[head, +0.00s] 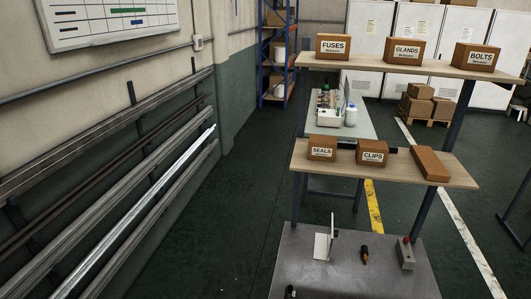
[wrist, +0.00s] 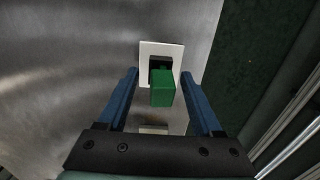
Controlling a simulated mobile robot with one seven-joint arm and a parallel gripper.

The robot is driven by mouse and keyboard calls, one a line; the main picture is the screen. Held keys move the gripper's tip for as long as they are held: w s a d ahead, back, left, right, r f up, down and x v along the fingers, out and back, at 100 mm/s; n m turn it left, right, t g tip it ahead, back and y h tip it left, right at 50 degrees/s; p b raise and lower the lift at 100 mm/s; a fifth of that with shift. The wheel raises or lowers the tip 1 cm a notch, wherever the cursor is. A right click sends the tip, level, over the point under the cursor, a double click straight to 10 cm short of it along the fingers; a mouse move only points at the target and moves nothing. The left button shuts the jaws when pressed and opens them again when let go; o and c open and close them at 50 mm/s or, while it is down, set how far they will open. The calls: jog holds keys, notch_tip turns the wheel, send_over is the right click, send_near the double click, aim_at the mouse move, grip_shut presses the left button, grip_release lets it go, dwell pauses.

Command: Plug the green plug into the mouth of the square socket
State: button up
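In the wrist view, the green plug (wrist: 163,90) is a block that stands out in front of the square socket (wrist: 147,50), a white plate with a dark square mouth. The plug's far end overlaps the mouth; I cannot tell how deep it sits. My gripper (wrist: 160,74) has its two blue fingers on either side of the plug, with a gap visible on each side, so it is open and not holding it. In the head view, a white upright plate with a white foot (head: 321,246) stands on the grey table; the green plug cannot be made out there.
The grey metal table (head: 385,283) also bears a dark bottle-like item with an orange part (head: 364,255) and a grey block with a red top (head: 406,253). Behind it stands a wooden shelf (head: 352,180) with cardboard boxes. Rails (head: 120,190) run along the left wall.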

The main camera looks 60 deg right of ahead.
jog(key=shift+r, duration=0.1)
notch_tip(320, 180, up, 13)
jog(key=b, duration=0.1)
dwell(0.6)
